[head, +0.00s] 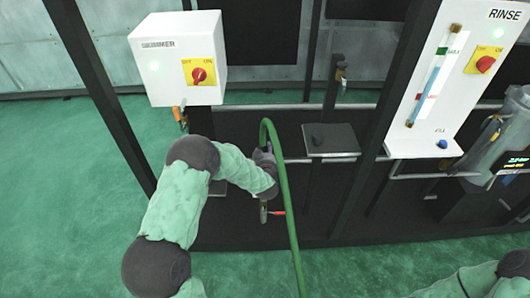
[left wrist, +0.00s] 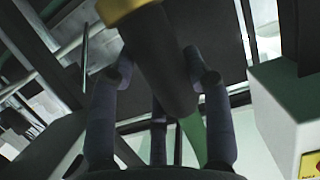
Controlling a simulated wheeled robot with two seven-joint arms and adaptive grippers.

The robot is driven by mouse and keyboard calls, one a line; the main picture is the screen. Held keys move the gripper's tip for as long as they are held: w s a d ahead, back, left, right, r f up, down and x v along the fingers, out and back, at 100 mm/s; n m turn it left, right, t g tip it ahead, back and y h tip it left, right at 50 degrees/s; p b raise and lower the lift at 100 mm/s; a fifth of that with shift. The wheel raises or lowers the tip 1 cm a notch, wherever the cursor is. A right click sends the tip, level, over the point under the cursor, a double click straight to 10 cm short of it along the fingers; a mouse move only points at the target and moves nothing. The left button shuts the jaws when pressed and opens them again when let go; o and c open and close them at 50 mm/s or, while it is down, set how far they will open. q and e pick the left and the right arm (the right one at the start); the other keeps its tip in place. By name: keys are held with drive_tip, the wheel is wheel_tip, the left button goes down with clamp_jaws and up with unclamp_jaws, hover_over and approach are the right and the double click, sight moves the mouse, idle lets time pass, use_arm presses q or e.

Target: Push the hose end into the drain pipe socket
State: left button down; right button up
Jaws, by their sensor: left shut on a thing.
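My left gripper (head: 266,164) is in the middle of the head view, in front of the dark frame. In the left wrist view, its dark fingers are shut around the hose end (left wrist: 158,62), a dark cylinder with a yellow band at the top edge of the picture. The hose (head: 283,190) is green; it arches over the gripper and runs down past the bottom edge of the head view. A short pipe with a red-handled valve (head: 264,211) shows just below the gripper. I cannot make out the drain pipe socket. My right gripper is not in view.
A white box with a red switch (head: 178,58) stands above left of the gripper. A small dark shelf (head: 331,140) is to its right. The white RINSE panel (head: 436,80) and a grey cylinder (head: 495,150) are further right. Dark upright posts cross the view. The green floor is open at left.

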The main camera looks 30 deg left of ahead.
use_arm(q)
drive_tip(key=shift+f+b, duration=1.65)
drive_tip(key=shift+f, duration=0.45)
idle(0.5)
drive_tip(key=shift+c, duration=2.3)
unclamp_jaws()
drive_tip(key=shift+f, duration=0.1)
drive_tip(key=shift+s, duration=0.1)
drive_tip(key=v, duration=1.2)
